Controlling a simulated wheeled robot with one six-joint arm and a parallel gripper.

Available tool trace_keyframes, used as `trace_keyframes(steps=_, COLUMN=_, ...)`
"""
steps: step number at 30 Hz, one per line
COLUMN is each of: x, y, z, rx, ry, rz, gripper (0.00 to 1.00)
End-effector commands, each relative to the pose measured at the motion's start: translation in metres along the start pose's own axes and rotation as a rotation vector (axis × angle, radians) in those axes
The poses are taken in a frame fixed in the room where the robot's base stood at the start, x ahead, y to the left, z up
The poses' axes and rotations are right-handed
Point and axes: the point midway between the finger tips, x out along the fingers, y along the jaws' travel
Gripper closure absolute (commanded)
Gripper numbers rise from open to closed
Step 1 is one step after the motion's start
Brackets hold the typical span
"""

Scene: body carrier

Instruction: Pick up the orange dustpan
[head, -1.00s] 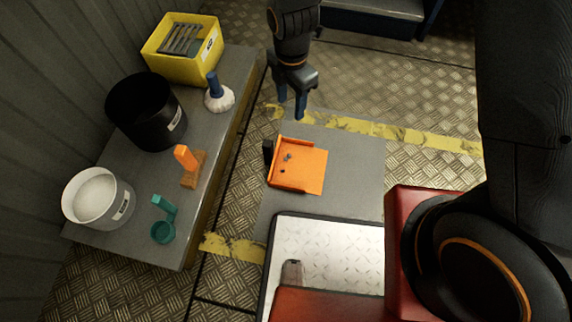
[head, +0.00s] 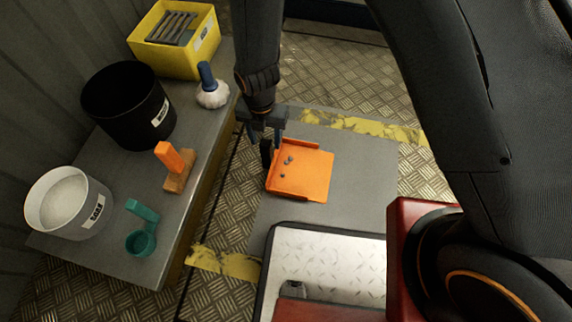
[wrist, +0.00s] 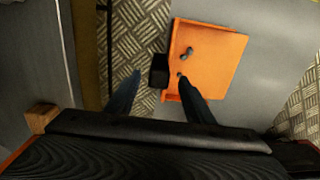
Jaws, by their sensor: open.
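The orange dustpan (head: 312,178) lies flat on a grey surface in the head view, with a few small dark bits in it. Its short black handle (head: 266,153) points left, past the surface's edge. My gripper (head: 265,140) is open, above and around the handle end. In the wrist view the dustpan (wrist: 217,55) is at upper right and its black handle (wrist: 159,71) shows between the fingers of my gripper (wrist: 160,85), ahead of them. The right fingertip overlaps the pan's near edge in the picture. I cannot tell whether they touch.
A grey bench on the left holds a yellow crate (head: 150,49), a black bucket (head: 126,128), a white bucket (head: 88,219), an orange-handled brush (head: 177,180), a teal scoop (head: 139,244) and a blue-handled white-headed brush (head: 212,96). A gap of floor separates the bench from the dustpan's surface.

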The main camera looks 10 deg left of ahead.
Motion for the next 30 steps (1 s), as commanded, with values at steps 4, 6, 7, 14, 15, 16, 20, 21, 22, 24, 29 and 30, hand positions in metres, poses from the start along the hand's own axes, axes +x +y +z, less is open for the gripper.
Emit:
trace_keyframes(steps=4, x=0.019, y=0.001, z=0.0, rx=-0.001, ry=0.001, rz=-0.002, gripper=0.52)
trace_keyframes(steps=6, x=0.027, y=0.002, z=0.0, rx=-0.001, ry=0.001, rz=-0.002, gripper=0.52)
trace_keyframes(steps=7, x=0.031, y=0.002, z=0.0, rx=0.0, ry=0.002, rz=-0.002, gripper=0.52)
trace_keyframes(steps=14, x=0.046, y=0.002, z=0.0, rx=0.001, ry=0.0, rz=0.0, gripper=0.52)
trace_keyframes(steps=15, x=0.046, y=0.002, z=0.0, rx=0.001, ry=0.0, rz=0.0, gripper=0.52)
trace_keyframes(steps=16, x=0.045, y=0.002, z=0.0, rx=0.001, ry=0.0, rz=0.0, gripper=0.52)
trace_keyframes(steps=20, x=0.045, y=0.002, z=0.0, rx=0.002, ry=0.0, rz=0.0, gripper=0.57)
trace_keyframes(steps=21, x=0.045, y=0.002, z=0.0, rx=0.001, ry=0.0, rz=0.0, gripper=0.63)
trace_keyframes(steps=22, x=0.045, y=0.002, z=0.0, rx=0.002, ry=0.0, rz=-0.001, gripper=0.68)
trace_keyframes(steps=24, x=0.045, y=0.002, z=0.0, rx=0.002, ry=0.001, rz=-0.001, gripper=0.8)
trace_keyframes(steps=29, x=0.045, y=0.002, z=0.0, rx=0.001, ry=0.0, rz=0.0, gripper=1.0)
trace_keyframes(steps=30, x=0.045, y=0.002, z=0.0, rx=0.001, ry=0.0, rz=0.0, gripper=1.0)
